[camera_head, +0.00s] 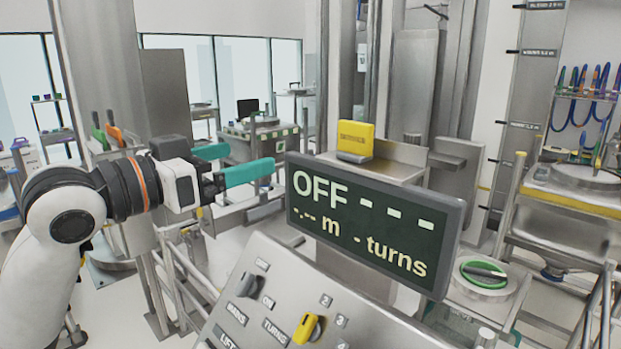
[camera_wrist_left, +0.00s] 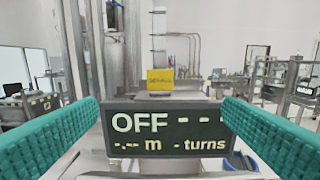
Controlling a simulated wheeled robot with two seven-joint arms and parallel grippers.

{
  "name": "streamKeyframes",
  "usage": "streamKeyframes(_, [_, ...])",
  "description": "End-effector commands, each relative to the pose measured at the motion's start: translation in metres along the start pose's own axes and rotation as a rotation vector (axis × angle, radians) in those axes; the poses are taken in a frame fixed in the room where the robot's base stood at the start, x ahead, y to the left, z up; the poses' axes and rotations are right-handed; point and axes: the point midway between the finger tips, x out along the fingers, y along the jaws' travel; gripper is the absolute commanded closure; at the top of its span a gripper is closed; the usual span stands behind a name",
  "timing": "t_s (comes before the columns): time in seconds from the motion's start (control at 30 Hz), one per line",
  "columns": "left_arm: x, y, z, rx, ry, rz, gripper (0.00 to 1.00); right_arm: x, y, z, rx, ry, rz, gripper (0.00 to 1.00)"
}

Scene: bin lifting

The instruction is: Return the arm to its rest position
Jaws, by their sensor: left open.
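My left arm (camera_head: 62,215) comes in from the left, bent, with its wrist level. My left gripper (camera_head: 250,158) is open, its two teal fingers apart with nothing between them. It hangs in the air just left of the display, above the control console (camera_head: 255,290). In the left wrist view the open fingers (camera_wrist_left: 160,107) frame the display, and I see no contact. The dark display (camera_head: 372,222) reads "OFF", dashes, "m" and "turns"; it also shows in the left wrist view (camera_wrist_left: 170,133). My right gripper is not in view.
The console carries a MAINS switch (camera_head: 247,285) and a yellow TURNS knob (camera_head: 307,328). A yellow block (camera_head: 356,138) stands behind the display, before steel columns. A round tray (camera_head: 483,275) is right of the display. Railings (camera_head: 180,275) stand below the gripper.

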Motion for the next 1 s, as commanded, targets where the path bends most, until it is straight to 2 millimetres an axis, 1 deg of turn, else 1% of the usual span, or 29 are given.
streamKeyframes(0.03, [0.002, 0.001, -0.007, -0.005, 0.009, 0.003, 0.10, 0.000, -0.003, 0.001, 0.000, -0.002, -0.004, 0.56])
streamKeyframes(0.17, [0.004, 0.004, -0.026, -0.016, 0.035, 0.019, 0.10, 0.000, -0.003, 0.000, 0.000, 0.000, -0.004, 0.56])
streamKeyframes(0.37, [0.008, 0.008, -0.063, -0.034, 0.088, 0.049, 0.10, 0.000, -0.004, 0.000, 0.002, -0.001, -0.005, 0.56])
streamKeyframes(0.47, [0.009, 0.011, -0.090, -0.048, 0.125, 0.071, 0.10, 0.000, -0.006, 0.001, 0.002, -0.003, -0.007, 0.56])
streamKeyframes(0.57, [0.008, 0.012, -0.121, -0.066, 0.170, 0.096, 0.10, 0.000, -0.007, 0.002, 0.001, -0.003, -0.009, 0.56])
streamKeyframes(0.67, [0.005, 0.013, -0.159, -0.087, 0.229, 0.127, 0.10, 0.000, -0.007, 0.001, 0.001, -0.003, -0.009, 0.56])
streamKeyframes(0.77, [-0.003, 0.011, -0.209, -0.119, 0.309, 0.170, 0.10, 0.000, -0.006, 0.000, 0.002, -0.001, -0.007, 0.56])
streamKeyframes(0.8, [-0.009, 0.009, -0.233, -0.133, 0.351, 0.191, 0.10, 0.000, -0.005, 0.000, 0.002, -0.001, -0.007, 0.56])
streamKeyframes(0.87, [-0.021, 0.004, -0.270, -0.157, 0.417, 0.225, 0.10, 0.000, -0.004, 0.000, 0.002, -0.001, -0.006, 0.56])
streamKeyframes(0.9, [-0.030, 0.000, -0.294, -0.171, 0.462, 0.248, 0.10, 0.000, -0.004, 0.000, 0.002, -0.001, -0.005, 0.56])
streamKeyframes(0.97, [-0.046, -0.007, -0.328, -0.195, 0.534, 0.283, 0.10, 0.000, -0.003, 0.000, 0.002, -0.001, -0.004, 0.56])
streamKeyframes(1.0, [-0.059, -0.013, -0.350, -0.210, 0.584, 0.306, 0.10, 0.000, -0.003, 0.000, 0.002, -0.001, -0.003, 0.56])
